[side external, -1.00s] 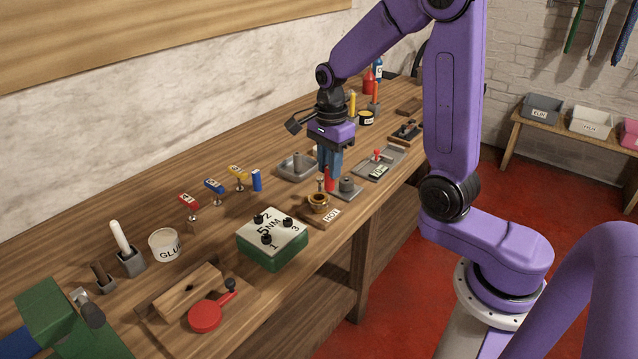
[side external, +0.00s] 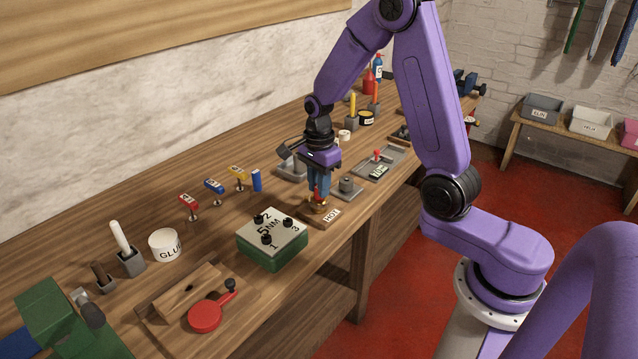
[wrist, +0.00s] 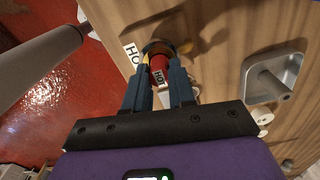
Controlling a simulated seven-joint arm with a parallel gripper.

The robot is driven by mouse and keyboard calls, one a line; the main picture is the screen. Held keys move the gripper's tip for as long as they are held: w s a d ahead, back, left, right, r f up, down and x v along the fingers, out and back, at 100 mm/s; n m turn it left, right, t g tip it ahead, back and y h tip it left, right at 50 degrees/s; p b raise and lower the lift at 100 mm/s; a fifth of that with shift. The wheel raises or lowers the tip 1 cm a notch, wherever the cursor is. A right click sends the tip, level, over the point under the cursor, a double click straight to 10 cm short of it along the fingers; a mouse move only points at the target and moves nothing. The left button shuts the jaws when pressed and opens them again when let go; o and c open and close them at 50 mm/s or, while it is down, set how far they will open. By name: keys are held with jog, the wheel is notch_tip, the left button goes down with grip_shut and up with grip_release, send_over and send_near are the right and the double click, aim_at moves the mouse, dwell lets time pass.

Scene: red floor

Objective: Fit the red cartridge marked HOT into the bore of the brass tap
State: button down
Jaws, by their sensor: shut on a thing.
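The tap stands on a wooden base with a HOT label (side external: 332,215). I cannot tell whether the cartridge's end is inside the bore.
A green box marked 5 NM (side external: 272,243) with black knobs stands close in front of the tap. A small grey block (side external: 347,188) is close to its right. A metal tray (wrist: 273,77) is to the right in the wrist view.

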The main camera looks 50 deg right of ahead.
jog(key=shift+f, duration=0.15)
jog(key=c, duration=0.9)
grip_release()
jog(key=shift+c, duration=0.2)
notch_tip(320, 180, up, 12)
jog(key=f, duration=0.1)
jog(key=s+a+n, duration=0.9)
jog(key=n, duration=0.6)
jog(key=s+f+n, duration=0.1)
jog(key=s+n, duration=1.6)
jog(key=s, duration=0.1)
jog(key=shift+a, duration=0.4)
